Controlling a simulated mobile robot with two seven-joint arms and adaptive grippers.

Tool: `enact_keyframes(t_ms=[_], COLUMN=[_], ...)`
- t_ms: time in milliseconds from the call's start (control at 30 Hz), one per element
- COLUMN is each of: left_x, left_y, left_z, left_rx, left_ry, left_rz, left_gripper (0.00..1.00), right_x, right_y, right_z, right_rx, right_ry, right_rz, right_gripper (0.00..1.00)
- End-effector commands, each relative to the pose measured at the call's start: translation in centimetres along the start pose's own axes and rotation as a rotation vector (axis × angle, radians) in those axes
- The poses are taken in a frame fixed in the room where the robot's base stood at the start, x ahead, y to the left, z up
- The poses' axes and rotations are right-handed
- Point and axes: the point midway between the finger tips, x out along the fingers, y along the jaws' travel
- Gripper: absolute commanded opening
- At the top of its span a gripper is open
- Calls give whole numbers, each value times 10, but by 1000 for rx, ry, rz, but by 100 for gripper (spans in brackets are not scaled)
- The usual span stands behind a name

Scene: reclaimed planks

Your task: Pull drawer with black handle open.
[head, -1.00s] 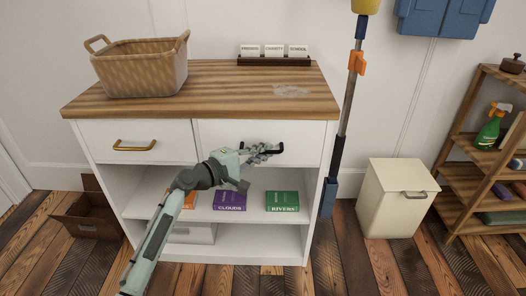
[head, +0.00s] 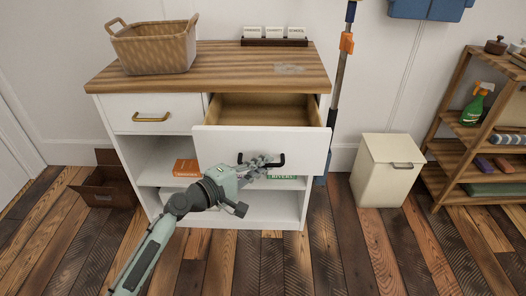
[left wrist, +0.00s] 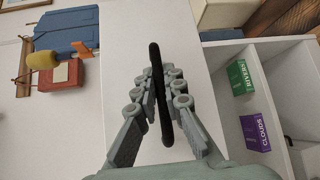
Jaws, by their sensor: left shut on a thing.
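The white drawer with the black handle (head: 270,161) is pulled well out from the right side of the cabinet. Its inside (head: 262,108) shows as bare wood with nothing visible in it. My left gripper (head: 262,162) is shut on the black handle, in front of the drawer face. In the left wrist view the black handle (left wrist: 157,85) runs between the two fingers. The left drawer with the brass handle (head: 151,118) is closed. My right gripper is not in view.
A wicker basket (head: 154,50) and a rack of small cards (head: 275,37) stand on the wooden top. Books, one orange (head: 187,168), lie on the shelf below. A cream bin (head: 386,168) and a wooden shelf unit (head: 447,150) stand to the right.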

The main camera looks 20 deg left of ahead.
Motion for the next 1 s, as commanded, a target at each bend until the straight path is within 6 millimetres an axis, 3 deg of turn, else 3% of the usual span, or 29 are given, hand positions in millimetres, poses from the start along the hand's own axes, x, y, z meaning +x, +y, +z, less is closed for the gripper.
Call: enact_keyframes(t_ms=[200, 600, 633, 800, 1000], left_x=[-11, -12, -12, -12, -12], left_y=[-3, -4, -4, -4, -4], left_z=[10, 12, 12, 12, 12], left_rx=[-1, 0, 0, 0, 0], left_ry=[0, 1, 1, 1, 1], left_rz=[0, 0, 0, 0, 0], left_gripper=[0, 0, 11, 31, 31], right_x=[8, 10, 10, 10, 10], right_y=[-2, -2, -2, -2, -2], right_z=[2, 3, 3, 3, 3], right_rx=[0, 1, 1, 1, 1], right_ry=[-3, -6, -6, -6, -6], right_rz=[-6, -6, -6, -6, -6], right_gripper=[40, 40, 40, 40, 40])
